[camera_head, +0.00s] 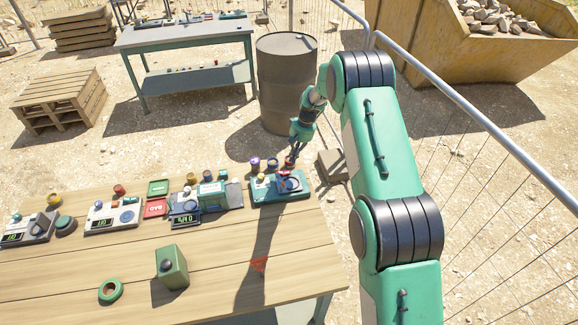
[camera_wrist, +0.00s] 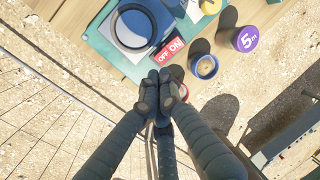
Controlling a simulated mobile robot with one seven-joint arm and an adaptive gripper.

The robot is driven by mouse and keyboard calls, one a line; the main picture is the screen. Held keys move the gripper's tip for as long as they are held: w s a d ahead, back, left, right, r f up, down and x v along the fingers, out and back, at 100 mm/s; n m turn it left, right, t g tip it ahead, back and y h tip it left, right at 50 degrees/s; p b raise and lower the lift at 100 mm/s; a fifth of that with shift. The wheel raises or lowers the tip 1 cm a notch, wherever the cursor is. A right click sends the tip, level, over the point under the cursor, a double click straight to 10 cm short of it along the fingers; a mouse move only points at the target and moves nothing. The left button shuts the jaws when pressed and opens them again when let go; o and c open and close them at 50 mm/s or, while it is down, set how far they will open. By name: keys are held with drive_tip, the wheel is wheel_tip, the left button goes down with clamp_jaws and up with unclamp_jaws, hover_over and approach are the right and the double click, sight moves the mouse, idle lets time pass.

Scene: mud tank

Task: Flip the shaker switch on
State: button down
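The shaker (camera_head: 280,188) is a teal-based device at the right end of the wooden table's row of devices. My gripper (camera_head: 291,162) is just behind the shaker, pointing down. In the wrist view my gripper's fingertips (camera_wrist: 160,90) are together beside the label. A small red part shows by the right fingertip; the switch lever itself is not clear, and I cannot tell contact.
A blue-rimmed cup (camera_wrist: 205,66) and a purple 5m-marked weight (camera_wrist: 245,39) stand close to the fingers. A green box (camera_head: 172,267) and green ring (camera_head: 110,291) are at the table's front. A barrel (camera_head: 287,85) and wire fence (camera_head: 500,150) stand beyond.

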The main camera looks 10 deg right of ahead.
sight(281, 173)
drive_tip(key=d+v, duration=0.1)
drive_tip(key=v, duration=0.5)
drive_tip(key=shift+d, duration=0.15)
drive_tip(key=shift+w+f+b, duration=0.1)
drive_tip(key=shift+b, duration=1.25)
drive_tip(key=y+b, duration=0.1)
drive_tip(key=b, duration=0.2)
drive_tip(key=shift+b, duration=0.8)
drive_tip(key=y+b, duration=0.1)
drive_tip(key=b, duration=0.2)
drive_tip(key=shift+a+r, duration=0.4)
drive_tip(key=shift+r+b, duration=0.15)
drive_tip(key=shift+b, duration=0.15)
drive_tip(key=shift+a, duration=0.1)
drive_tip(key=b+x, duration=0.2)
drive_tip(key=x, duration=1.2)
drive_tip(key=shift+a, duration=0.15)
